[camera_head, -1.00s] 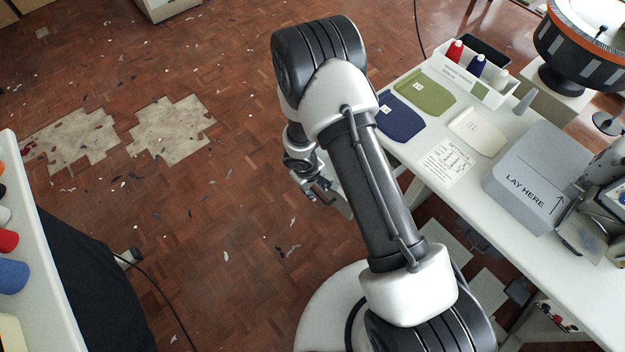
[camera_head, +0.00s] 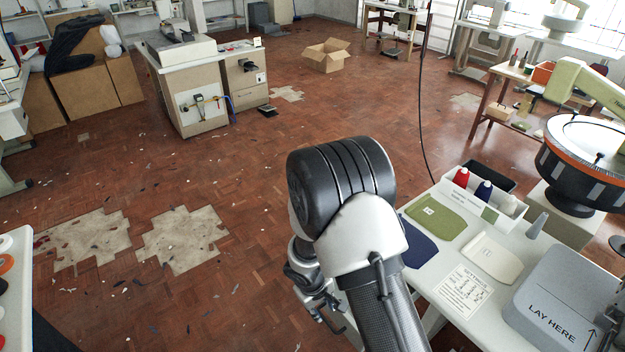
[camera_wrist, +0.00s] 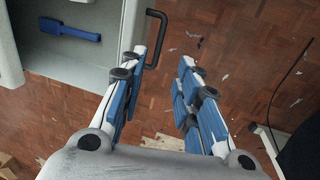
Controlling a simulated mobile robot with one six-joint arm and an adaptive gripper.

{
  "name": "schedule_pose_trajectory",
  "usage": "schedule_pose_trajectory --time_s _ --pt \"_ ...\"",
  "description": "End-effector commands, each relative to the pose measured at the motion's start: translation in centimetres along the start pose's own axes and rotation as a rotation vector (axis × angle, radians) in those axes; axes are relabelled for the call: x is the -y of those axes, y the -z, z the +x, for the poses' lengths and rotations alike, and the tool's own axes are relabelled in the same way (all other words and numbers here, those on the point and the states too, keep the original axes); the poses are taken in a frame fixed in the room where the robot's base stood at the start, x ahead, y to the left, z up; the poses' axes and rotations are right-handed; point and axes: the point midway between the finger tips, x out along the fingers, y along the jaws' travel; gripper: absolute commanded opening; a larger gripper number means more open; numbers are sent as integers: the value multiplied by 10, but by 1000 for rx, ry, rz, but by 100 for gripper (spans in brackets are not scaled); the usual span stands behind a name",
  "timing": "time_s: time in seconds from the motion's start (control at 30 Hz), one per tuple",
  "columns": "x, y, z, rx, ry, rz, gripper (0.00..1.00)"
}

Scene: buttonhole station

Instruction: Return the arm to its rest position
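My gripper (camera_head: 322,302) hangs beside my folded arm, left of the white work table (camera_head: 415,283), in the head view. In the wrist view my gripper (camera_wrist: 160,75) points down past the table's edge, its two blue-padded fingers wide apart. Nothing is between the fingers; wood floor shows there. A dark handle (camera_wrist: 155,40) on a pale drawer front shows near the left fingertip; I cannot tell whether they touch. The drawer is open, with a blue tool (camera_wrist: 70,30) lying in it.
On the table lie a green piece (camera_head: 436,217), a navy piece (camera_head: 417,243), a cream piece (camera_head: 491,257) and a grey "LAY HERE" block (camera_head: 560,290). A thread box (camera_head: 485,205) stands behind them. A second table (camera_head: 15,290) is at the left edge. The parquet floor (camera_head: 220,170) between is largely clear.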

Motion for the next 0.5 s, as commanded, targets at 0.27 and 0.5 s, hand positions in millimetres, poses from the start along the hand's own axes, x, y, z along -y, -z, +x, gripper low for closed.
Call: schedule_pose_trajectory --time_s 0.27,0.5 --pt "-30 3 -51 -32 -32 71 30" --pt "-84 -30 -171 -88 -77 247 30"
